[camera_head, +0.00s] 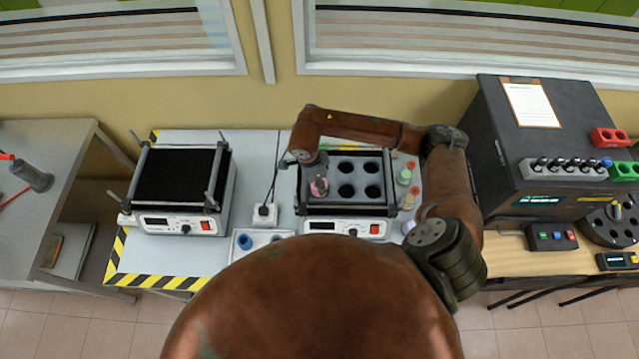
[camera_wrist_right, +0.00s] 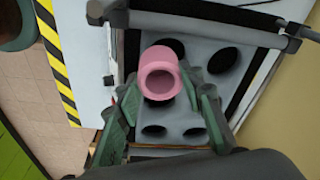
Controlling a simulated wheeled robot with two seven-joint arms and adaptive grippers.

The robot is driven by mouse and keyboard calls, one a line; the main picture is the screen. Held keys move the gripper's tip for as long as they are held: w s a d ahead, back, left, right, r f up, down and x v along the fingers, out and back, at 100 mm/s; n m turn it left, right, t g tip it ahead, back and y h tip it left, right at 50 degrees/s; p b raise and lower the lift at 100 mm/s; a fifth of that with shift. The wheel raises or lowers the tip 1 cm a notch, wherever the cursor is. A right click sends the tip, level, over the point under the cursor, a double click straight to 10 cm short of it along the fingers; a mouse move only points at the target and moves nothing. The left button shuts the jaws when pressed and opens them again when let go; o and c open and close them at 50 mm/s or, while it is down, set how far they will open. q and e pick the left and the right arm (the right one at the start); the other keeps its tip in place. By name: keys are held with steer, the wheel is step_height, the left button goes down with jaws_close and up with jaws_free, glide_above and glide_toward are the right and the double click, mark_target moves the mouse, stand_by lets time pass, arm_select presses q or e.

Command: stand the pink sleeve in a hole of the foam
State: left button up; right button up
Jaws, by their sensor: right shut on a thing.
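The pink sleeve (camera_head: 319,188) is at the left side of the grey foam (camera_head: 359,179), which has several dark round holes and sits on the right-hand shaker. My right gripper (camera_head: 318,178) is over that side of the foam. In the right wrist view, the gripper (camera_wrist_right: 164,100) is shut on the pink sleeve (camera_wrist_right: 160,57), whose open end faces the camera. The foam (camera_wrist_right: 203,42) and its holes show behind the sleeve. The sleeve's far end is hidden, so I cannot tell whether it is in a hole. My left gripper is not in view.
A second shaker (camera_head: 178,221) with a black top stands to the left. Rods and bars frame the foam. Small coloured pieces, including a green one (camera_head: 404,177), stand at the foam's right. A large dark machine (camera_head: 505,150) stands further right. A white tray (camera_head: 258,239) is in front.

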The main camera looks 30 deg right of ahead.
steer(key=shift+w+d+f, duration=0.4)
steer(key=shift+w+f, duration=0.1)
steer(key=shift+f, duration=0.3)
step_height(320, 180, down, 3)
steer(key=shift+r+p, duration=0.1)
steer(key=shift+p, duration=0.85)
steer(key=shift+f, duration=0.35)
steer(key=o, duration=0.7)
steer(key=shift+o, duration=0.2)
steer(key=shift+r, duration=0.2)
steer(key=shift+w+r, duration=0.15)
steer(key=shift+r, duration=0.15)
steer(key=r+b, duration=0.1)
steer(key=r, duration=0.2)
steer(key=a+r+b, duration=0.1)
steer(key=r, duration=0.3)
steer(key=r+b, duration=0.1)
steer(key=r, duration=0.3)
steer(key=shift+a+r, duration=0.1)
steer(key=shift+a, duration=0.2)
